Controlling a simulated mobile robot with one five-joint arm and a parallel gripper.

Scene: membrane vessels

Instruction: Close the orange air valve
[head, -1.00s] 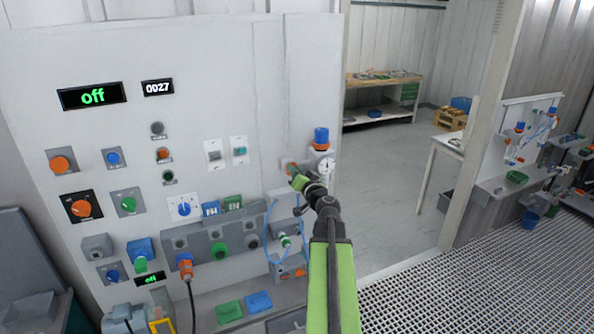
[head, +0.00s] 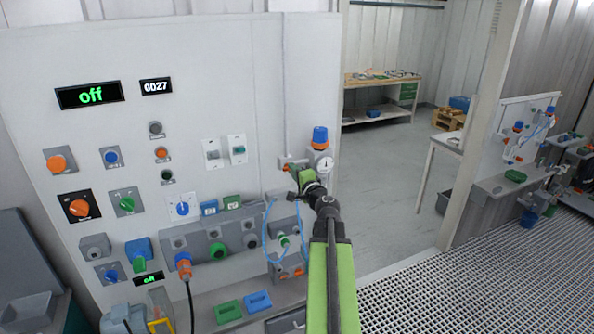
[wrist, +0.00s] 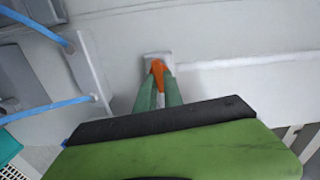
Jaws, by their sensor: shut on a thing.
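The orange air valve (wrist: 157,70) shows in the wrist view as an orange handle at a pale fitting on the wall. My gripper (wrist: 159,82) has its two green fingers shut on this handle, one on each side. In the head view my gripper (head: 293,170) is at the right part of the white panel, and a bit of the orange valve (head: 287,167) shows at its tips. The fingers hide much of the handle, and I cannot tell its exact angle.
A pale pipe (wrist: 240,61) runs along the wall from the valve fitting. A regulator with a blue cap (head: 320,137) and a gauge (head: 325,165) stand just right of my gripper. A blue hose (head: 265,240) loops below. Open floor (head: 385,170) lies to the right.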

